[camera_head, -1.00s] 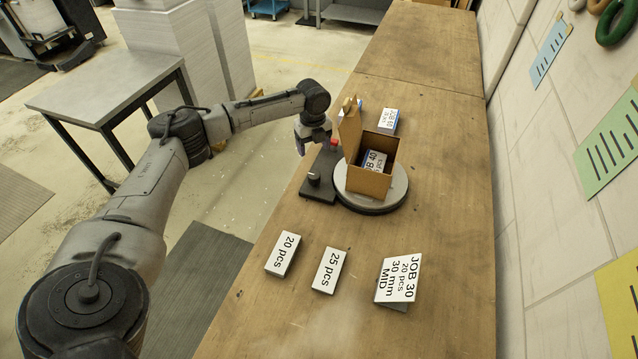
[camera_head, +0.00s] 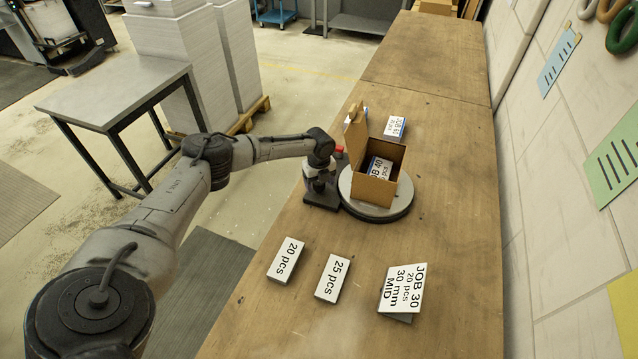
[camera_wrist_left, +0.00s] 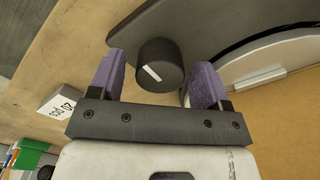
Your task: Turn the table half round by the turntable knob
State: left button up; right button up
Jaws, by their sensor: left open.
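The turntable (camera_head: 375,213) is a round grey disc on a dark base, with an open cardboard box (camera_head: 372,189) on it. Its knob (camera_wrist_left: 160,66) is round and black with a white pointer mark, on the dark base plate in the left wrist view. My left gripper (camera_head: 319,188) is over the base plate, hiding the knob in the head view. In the left wrist view its two purple fingers are open, one on each side of the knob. I see a gap on the left; contact on the right is unclear. My right gripper is in neither view.
A red button (camera_head: 339,149) is behind my left gripper. A JOB 60 block (camera_head: 394,127) is behind the box. The bench's far half is largely clear.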

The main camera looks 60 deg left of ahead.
pick_arm(q)
jog(key=shift+f, duration=0.25)
jog(key=shift+c, duration=0.2)
jog(key=c, duration=0.9)
